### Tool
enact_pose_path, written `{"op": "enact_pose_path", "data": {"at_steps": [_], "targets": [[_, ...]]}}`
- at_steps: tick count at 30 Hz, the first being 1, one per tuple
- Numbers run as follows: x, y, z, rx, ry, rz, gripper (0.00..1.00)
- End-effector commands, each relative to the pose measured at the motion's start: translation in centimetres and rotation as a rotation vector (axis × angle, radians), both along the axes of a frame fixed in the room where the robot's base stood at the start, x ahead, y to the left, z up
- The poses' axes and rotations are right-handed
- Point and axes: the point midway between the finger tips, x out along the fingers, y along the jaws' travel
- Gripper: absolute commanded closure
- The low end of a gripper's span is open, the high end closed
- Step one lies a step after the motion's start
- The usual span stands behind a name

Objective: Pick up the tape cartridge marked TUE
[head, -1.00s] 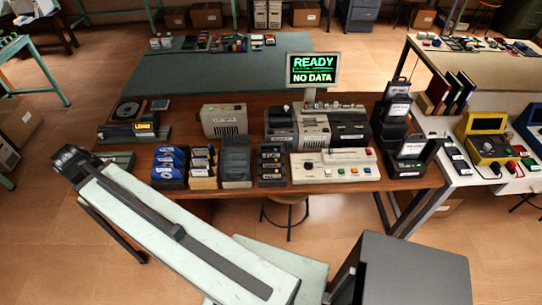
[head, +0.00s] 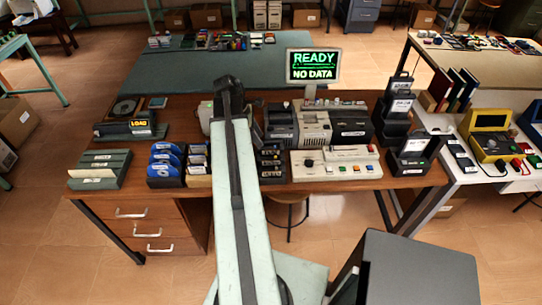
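No label reading TUE can be made out. Small dark cartridges (head: 271,162) with pale labels stand in a rack right of my arm, partly hidden by it. Left of my arm are cartridges with yellowish bodies (head: 198,168) and blue disks (head: 166,160) in a dark holder. A green slotted rack (head: 99,169) sits at the desk's left end with a small label. My gripper (head: 228,88) is dark, at the far end of my raised pale green arm, over the desk's back part. Its fingers are too unclear to tell open from shut, or if anything is held.
Beige machines (head: 314,129) and a button console (head: 336,163) fill the middle of the wooden desk (head: 255,98). A screen (head: 313,66) reads READY, NO DATA. Black labelled units (head: 412,152) stand at right. A device marked LOAD (head: 130,128) is at left.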

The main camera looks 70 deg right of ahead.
Motion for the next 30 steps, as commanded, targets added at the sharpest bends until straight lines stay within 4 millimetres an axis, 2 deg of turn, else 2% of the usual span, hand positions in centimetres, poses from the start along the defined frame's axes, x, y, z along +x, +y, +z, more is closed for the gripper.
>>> {"op": "enact_pose_path", "data": {"at_steps": [1,5,14,21,22,24,26,30], "targets": [[-0.1,0.0,-0.6,0.0,0.0,0.0,0.6],[-0.2,-0.1,-0.8,0.0,0.0,-0.001,0.6],[-1.6,-0.6,-5.4,0.0,0.0,-0.003,0.6],[-1.8,-0.7,-5.1,-0.001,0.0,-0.002,0.6],[-1.8,-0.7,-5.1,-0.001,0.0,-0.002,0.66],[-1.8,-0.7,-5.1,-0.001,0.0,-0.002,0.85],[-1.8,-0.7,-5.1,-0.001,0.0,-0.002,1.0],[-1.8,-0.7,-5.1,-0.001,0.0,-0.002,1.0]]}}
